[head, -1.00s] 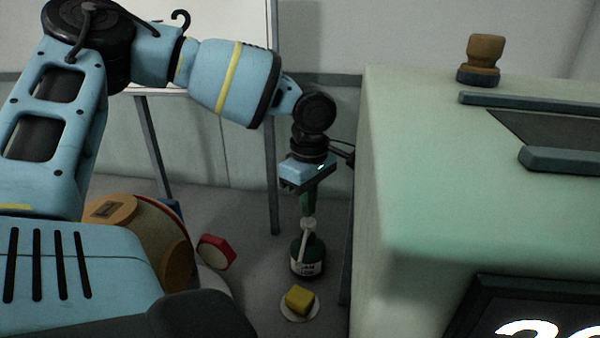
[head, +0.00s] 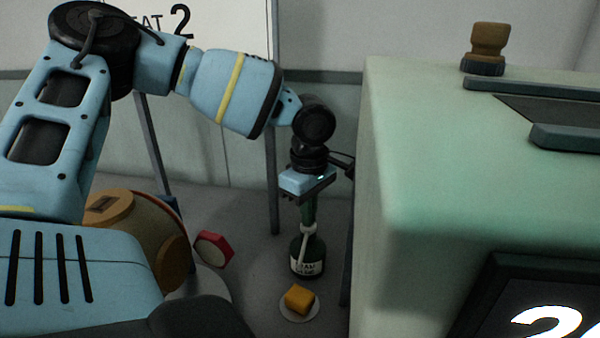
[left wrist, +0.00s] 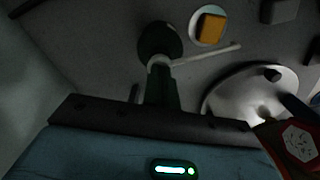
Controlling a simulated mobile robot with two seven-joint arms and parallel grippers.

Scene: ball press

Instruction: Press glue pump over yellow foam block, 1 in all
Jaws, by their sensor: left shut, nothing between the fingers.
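The glue pump (head: 307,258) is a dark green bottle with a pale label and a pale pump head and nozzle. It stands upright on the grey floor behind the foam block. The yellow foam block (head: 299,298) looks orange-yellow and sits on a small white disc (head: 287,313). My left gripper (head: 309,221) points down, its fingers shut and empty, with the tips at the top of the pump head. In the left wrist view the fingertips meet the pump head (left wrist: 158,62), and the nozzle points toward the block (left wrist: 209,27). My right gripper is not in view.
A large pale green cabinet (head: 405,200) stands close on the right, with a brown stamp-like object (head: 488,42) on top. A red hexagonal object (head: 214,250) and a large orange-brown rounded object (head: 140,230) lie left of the pump. A whiteboard stand leg (head: 272,170) is behind.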

